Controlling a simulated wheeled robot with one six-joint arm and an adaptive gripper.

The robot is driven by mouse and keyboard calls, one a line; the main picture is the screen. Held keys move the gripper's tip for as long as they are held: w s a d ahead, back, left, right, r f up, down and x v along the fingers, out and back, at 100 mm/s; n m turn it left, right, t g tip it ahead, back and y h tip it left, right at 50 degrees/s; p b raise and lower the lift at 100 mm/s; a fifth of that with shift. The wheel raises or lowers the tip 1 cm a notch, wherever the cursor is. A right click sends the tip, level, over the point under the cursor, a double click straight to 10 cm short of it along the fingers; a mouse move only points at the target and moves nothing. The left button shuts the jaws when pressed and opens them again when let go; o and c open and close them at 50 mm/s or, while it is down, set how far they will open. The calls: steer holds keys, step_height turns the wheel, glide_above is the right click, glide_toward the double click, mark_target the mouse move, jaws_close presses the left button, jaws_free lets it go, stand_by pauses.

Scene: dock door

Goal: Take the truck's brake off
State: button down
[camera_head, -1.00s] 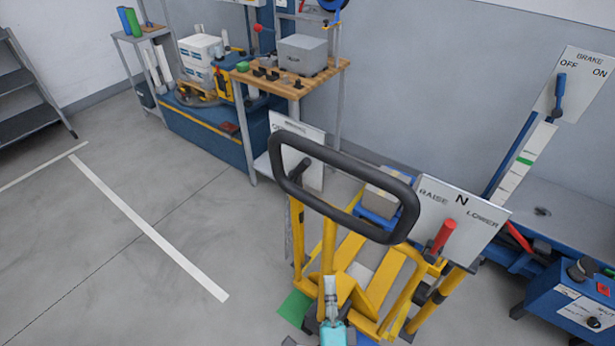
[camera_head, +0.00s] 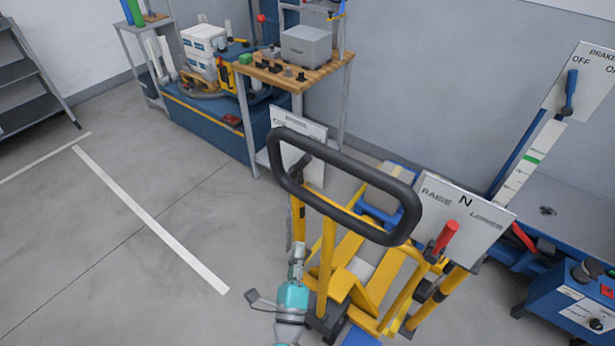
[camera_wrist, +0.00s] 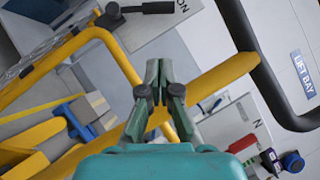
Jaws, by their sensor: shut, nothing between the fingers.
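The yellow truck (camera_head: 327,255) with its black handle loop (camera_head: 350,225) stands in the centre of the head view. Its white brake board (camera_head: 313,133) is at its left, partly hidden by the loop. The dark brake lever (camera_head: 303,162) is on it. In the wrist view the board (camera_wrist: 150,30) is at the top, and the black lever (camera_wrist: 145,8) has its grip beside the word ON. My gripper (camera_head: 297,247) is left of the truck's frame, below the brake board. In the wrist view my gripper (camera_wrist: 164,68) is shut and empty, apart from the lever.
The truck's red lever (camera_head: 446,236) is on the RAISE/N/LOWER board (camera_head: 482,222) at the right. Another brake board (camera_head: 594,62) with a blue lever (camera_head: 570,92) stands farther right. A wooden-topped bench (camera_head: 325,72) is behind. Floor at left is clear.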

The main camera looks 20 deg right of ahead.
mark_target(302, 165)
steer(key=x, duration=1.9)
steer(key=shift+w+d, duration=0.2)
steer(key=shift+w, duration=0.15)
steer(key=shift+w+a+r, duration=0.2)
steer(key=shift+w+r, duration=0.05)
steer(key=shift+r, duration=0.15)
steer(key=shift+w+a+r, duration=0.4)
steer(key=shift+w+r, duration=0.1)
steer(key=shift+r, duration=0.1)
steer(key=w+a+r, duration=0.1)
steer(key=w+a, duration=0.4)
steer(key=w, duration=0.2)
steer(key=shift+w+r, duration=0.15)
steer(key=shift+r, duration=0.25)
steer(key=shift+a, duration=0.15)
